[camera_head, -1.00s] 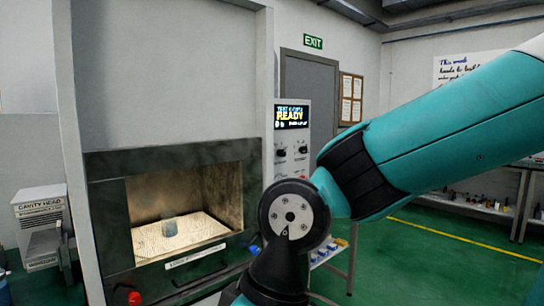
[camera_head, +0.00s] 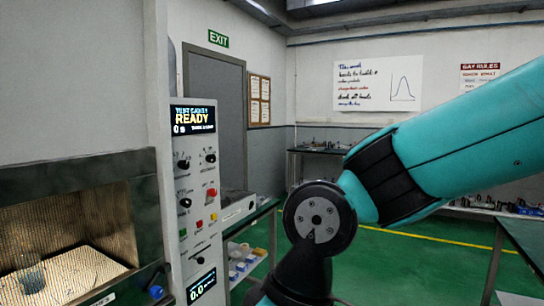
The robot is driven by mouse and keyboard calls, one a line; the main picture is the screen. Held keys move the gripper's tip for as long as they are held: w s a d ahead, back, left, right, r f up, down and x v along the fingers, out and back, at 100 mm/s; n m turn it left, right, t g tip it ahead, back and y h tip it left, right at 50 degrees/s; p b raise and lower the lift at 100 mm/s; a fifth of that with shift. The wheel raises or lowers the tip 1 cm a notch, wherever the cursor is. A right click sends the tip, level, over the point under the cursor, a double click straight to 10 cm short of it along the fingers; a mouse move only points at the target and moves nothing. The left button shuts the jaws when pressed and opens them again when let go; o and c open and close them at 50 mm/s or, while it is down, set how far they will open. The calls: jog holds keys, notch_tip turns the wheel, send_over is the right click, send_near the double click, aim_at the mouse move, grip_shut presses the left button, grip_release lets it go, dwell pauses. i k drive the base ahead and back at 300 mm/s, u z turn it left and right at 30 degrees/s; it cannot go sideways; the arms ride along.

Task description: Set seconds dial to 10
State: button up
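The microwave generator's control panel (camera_head: 197,225) stands upright at the left of the head view. Its upper screen (camera_head: 194,121) reads READY, with "0 s" below. Several small black knobs sit under it, among them an upper right knob (camera_head: 210,157), an upper left knob (camera_head: 183,163) and a middle left knob (camera_head: 185,202). Their labels are too small to read, so I cannot tell which is the seconds dial. My teal arm crosses the right side, apart from the panel in the picture. My gripper is out of view.
The open lit cavity (camera_head: 98,206) holds a small beaker (camera_head: 31,275) at the lower left. A blue knob (camera_head: 156,292) is beside it. A side table (camera_head: 240,222) and shelves stand right of the panel. Green floor (camera_head: 400,265) is open behind my arm.

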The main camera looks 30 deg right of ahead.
aim_at(211, 158)
jog(key=z, duration=0.5)
jog(key=i, duration=1.2)
jog(key=u, duration=0.3)
